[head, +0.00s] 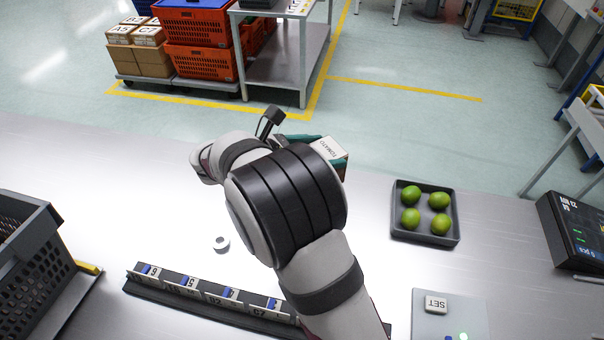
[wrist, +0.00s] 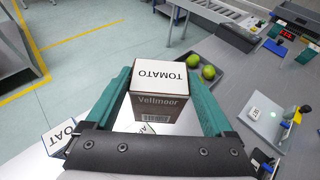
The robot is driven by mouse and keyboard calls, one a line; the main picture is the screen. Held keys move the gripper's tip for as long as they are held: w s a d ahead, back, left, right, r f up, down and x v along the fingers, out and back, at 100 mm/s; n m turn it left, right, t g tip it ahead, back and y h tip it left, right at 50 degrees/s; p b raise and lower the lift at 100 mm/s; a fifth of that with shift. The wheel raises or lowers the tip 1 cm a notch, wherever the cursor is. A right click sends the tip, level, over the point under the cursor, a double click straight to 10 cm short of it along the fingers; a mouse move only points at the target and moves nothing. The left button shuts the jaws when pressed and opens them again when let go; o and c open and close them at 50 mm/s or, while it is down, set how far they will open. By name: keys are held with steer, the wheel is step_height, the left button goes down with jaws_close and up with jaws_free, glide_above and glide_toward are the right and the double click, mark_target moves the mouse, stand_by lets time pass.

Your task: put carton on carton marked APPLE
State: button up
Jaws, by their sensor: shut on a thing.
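My gripper (wrist: 158,90) is shut on a carton with a white top marked TOMATO and a brown front (wrist: 161,105), one teal finger on each side. In the head view the held carton (head: 331,150) shows beyond my wrist, which hides most of my gripper. Below the held carton in the wrist view is a white surface with dark lettering (wrist: 147,129), too covered to read. Another white-topped carton (wrist: 60,136), lettered OAT as far as it shows, stands at the lower left, partly hidden by my gripper. I cannot read APPLE anywhere.
A grey tray (head: 398,231) of green fruit stands to the right on the metal table. A SET button panel (head: 425,318) and a dark display unit (head: 574,232) are at the right. A dark crate (head: 50,262) and a tagged rail (head: 170,299) occupy the left and front.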

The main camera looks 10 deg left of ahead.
steer(key=shift+w+a+f, duration=0.1)
steer(key=shift+a+f, duration=0.65)
steer(key=shift+f, duration=0.35)
steer(key=shift+w+a+f, duration=0.1)
steer(key=shift+a+f, duration=0.7)
steer(key=shift+f, duration=0.35)
steer(key=shift+a+f, duration=0.75)
steer(key=shift+f, duration=0.35)
steer(key=shift+f, duration=0.1)
